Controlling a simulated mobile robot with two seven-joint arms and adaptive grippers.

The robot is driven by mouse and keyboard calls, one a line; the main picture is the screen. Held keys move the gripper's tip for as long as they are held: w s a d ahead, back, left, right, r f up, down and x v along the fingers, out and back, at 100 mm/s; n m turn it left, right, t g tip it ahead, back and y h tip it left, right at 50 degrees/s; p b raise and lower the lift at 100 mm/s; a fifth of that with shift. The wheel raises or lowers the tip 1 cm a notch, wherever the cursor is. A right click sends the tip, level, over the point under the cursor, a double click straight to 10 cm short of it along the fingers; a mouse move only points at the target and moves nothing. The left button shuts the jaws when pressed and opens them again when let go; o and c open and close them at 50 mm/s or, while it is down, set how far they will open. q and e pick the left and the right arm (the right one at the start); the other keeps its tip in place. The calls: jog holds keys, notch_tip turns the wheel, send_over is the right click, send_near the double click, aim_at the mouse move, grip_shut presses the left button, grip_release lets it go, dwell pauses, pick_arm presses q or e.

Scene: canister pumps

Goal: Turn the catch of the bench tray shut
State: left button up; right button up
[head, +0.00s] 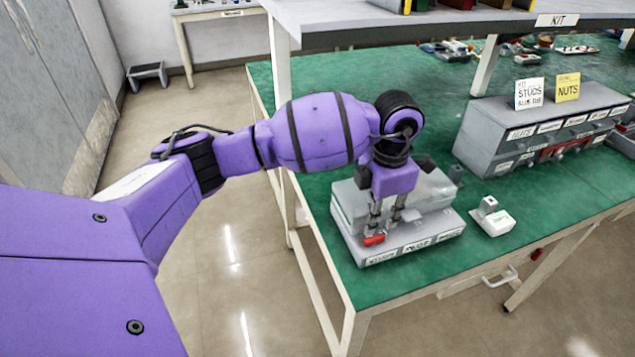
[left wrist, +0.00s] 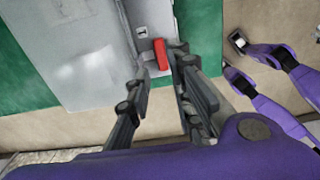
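The grey bench tray (head: 443,222) sits on the green bench top near its front left corner, with labels along its front face. Its pale grey surface fills the upper left of the left wrist view (left wrist: 85,65). The catch is a small red lever (head: 373,240) at the tray's front left; it also shows in the left wrist view (left wrist: 161,54). My left gripper (head: 384,226) points down over the catch. In the left wrist view its fingertips (left wrist: 164,60) stand apart on either side of the red lever; firm contact cannot be told. My right gripper does not show clearly.
A small white block-shaped item (head: 494,219) stands just right of the tray. A grey drawer unit (head: 480,150) with cards on top stands farther right. A shelf (head: 400,27) crosses above the back, with its post left of the tray. The bench's front edge is close.

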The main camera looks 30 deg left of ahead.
aim_at(375, 238)
pick_arm(q)
jog(key=f, duration=0.6)
jog(key=shift+w+d+f, duration=0.1)
jog(key=shift+d, duration=0.1)
jog(key=shift+c, duration=0.3)
grip_shut()
